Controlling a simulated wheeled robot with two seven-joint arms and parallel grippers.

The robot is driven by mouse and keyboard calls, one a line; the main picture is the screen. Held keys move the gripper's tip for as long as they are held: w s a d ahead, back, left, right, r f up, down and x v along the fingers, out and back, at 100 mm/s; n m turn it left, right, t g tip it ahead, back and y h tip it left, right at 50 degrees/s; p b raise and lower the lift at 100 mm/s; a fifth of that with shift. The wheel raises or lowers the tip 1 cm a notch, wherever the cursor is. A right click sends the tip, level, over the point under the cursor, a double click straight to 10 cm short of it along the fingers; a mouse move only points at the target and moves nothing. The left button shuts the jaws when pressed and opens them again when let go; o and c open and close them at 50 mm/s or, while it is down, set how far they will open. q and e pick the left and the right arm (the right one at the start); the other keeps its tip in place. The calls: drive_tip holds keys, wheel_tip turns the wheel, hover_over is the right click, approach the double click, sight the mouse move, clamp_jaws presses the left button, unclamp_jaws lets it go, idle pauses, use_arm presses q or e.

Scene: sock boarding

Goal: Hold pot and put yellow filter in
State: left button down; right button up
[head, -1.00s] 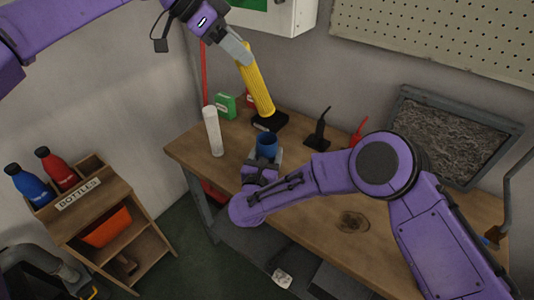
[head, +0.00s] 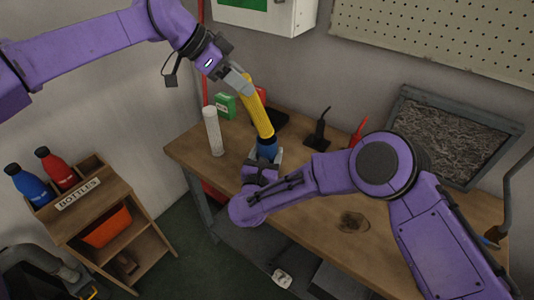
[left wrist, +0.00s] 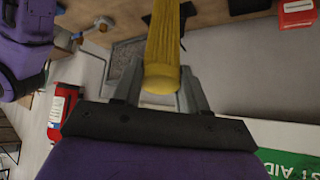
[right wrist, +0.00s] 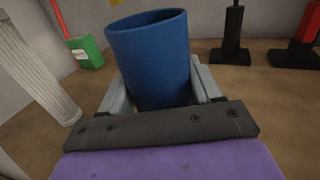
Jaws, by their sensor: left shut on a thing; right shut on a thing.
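My left gripper (head: 238,82) is shut on the upper end of the yellow filter (head: 257,108), a long ribbed cylinder tilted slightly. The filter also fills the middle of the left wrist view (left wrist: 162,55). My right gripper (head: 264,166) is shut on the blue pot (head: 267,152), a cup held upright or nearly so. In the right wrist view the pot (right wrist: 152,62) shows its open rim, with no filter visible inside. In the head view the filter's lower end meets the pot's rim; whether it is just above it or at it, I cannot tell.
A white ribbed filter (head: 213,132) stands left of the pot on the wooden bench (head: 300,205). Behind are a green box (head: 225,106) and a black base (head: 281,117).

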use_arm(q)
drive_tip(key=shift+f, duration=1.55)
drive_tip(key=c, duration=0.5)
unclamp_jaws()
drive_tip(key=v, duration=1.2)
drive_tip(key=shift+r, duration=0.1)
use_arm(e)
drive_tip(key=o, duration=1.2)
